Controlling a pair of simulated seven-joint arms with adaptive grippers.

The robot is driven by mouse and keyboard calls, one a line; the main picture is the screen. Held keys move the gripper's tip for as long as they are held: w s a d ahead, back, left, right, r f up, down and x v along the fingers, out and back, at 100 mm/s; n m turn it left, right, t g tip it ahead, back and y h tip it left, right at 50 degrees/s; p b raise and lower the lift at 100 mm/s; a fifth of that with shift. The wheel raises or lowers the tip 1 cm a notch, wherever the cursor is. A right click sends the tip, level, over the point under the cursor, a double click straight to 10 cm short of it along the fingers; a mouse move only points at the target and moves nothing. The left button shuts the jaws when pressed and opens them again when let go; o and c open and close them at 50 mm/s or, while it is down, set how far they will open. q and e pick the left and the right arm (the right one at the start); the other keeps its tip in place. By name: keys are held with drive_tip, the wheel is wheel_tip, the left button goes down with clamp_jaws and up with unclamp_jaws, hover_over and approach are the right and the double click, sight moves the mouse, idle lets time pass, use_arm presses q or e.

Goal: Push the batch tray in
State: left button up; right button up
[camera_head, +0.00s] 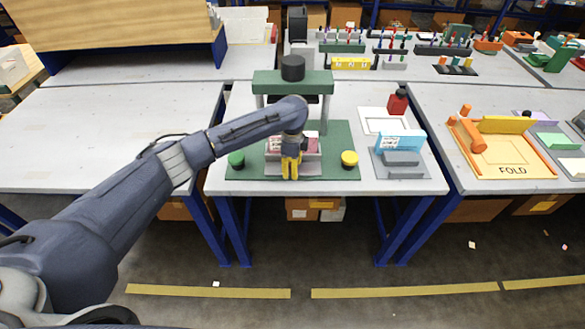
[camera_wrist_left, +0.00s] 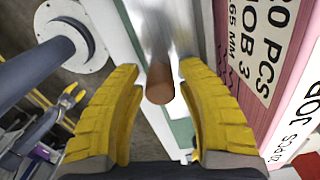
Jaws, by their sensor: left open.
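The batch tray (camera_head: 311,165) is at the front of the green press station, partly hidden behind my left gripper. It carries pink and white printed packs (camera_head: 276,143); their large print, with "20 PCS" and "JOB 3", shows at the right of the left wrist view (camera_wrist_left: 262,50). My left gripper (camera_head: 291,175) points down at the tray's front, yellow fingers apart. In the left wrist view, a grey metal bar with a brown end (camera_wrist_left: 160,84) lies between the open fingers (camera_wrist_left: 162,125). I cannot tell whether they touch it. A small yellow gripper, apparently my right one (camera_wrist_left: 71,95), shows far off, too small to read.
The green press (camera_head: 293,84) stands over the tray area on a green base plate (camera_head: 335,135). A green button (camera_head: 236,158) and a yellow button (camera_head: 349,158) flank the tray. A blue sign (camera_head: 400,141) and red bottle (camera_head: 398,101) stand right. The left table (camera_head: 100,135) is clear.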

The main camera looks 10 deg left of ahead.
use_arm(q)
drive_tip(key=shift+f, duration=0.25)
clamp_jaws()
idle(0.4)
